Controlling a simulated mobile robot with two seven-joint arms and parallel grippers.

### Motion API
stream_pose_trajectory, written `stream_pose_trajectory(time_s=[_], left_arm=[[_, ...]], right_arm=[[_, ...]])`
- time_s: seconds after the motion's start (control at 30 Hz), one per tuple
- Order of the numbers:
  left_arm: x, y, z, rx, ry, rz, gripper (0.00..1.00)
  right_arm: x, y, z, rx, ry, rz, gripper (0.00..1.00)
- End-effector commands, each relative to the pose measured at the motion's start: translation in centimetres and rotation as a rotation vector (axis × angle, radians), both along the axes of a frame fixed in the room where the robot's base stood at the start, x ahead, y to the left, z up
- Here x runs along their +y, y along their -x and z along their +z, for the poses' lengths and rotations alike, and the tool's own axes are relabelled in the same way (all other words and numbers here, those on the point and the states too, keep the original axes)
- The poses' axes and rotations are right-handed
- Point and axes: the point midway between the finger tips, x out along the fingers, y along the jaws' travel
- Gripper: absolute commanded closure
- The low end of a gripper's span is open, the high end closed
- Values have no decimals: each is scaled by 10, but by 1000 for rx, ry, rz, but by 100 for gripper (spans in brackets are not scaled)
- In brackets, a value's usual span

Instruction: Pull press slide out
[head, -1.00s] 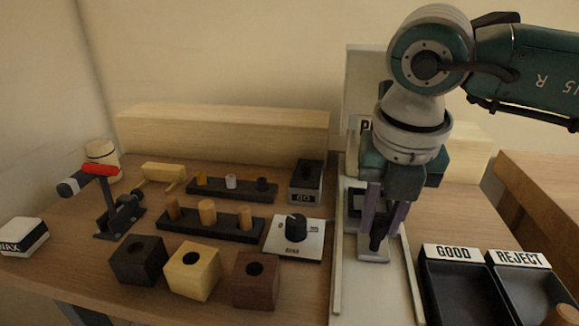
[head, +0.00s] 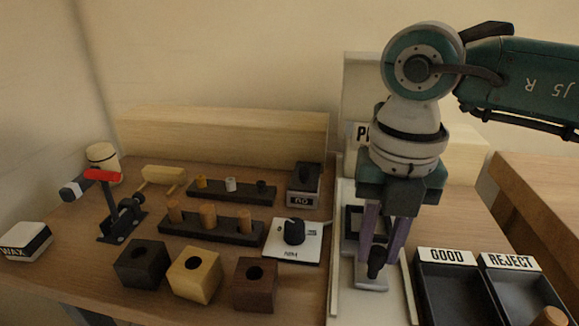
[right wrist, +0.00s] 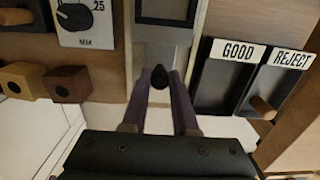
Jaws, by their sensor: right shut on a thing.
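The press slide (head: 371,284) is a grey plate lying between the pale rails of the press base (head: 345,300). A black knob (head: 376,267) stands upright near its front end. My right gripper (head: 378,258) points down and is shut on this knob, one purple finger on each side. In the right wrist view the knob (right wrist: 159,77) shows between the fingertips, with the grey slide (right wrist: 163,55) beyond it. A dark square recess (right wrist: 168,10) shows farther along the slide. The back of the press is partly hidden by my right arm. My left gripper is not in view.
Black GOOD (head: 455,295) and REJECT (head: 520,290) trays stand close right of the press base. A dial plate (head: 293,250) lies close on its left, with a dark brown block (head: 256,283) nearer the front. The press channel ahead of the slide looks clear.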

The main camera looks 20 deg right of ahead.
Motion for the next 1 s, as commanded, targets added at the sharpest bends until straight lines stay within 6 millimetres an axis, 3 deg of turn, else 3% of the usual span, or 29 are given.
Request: stream_pose_trajectory(time_s=[0.33, 0.8, 1.0], left_arm=[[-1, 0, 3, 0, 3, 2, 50], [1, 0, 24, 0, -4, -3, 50], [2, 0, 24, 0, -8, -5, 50]], right_arm=[[1, 3, 0, 4, 0, 0, 100], [17, 28, 1, 23, -12, 1, 100], [18, 30, 0, 24, -13, 0, 100]])
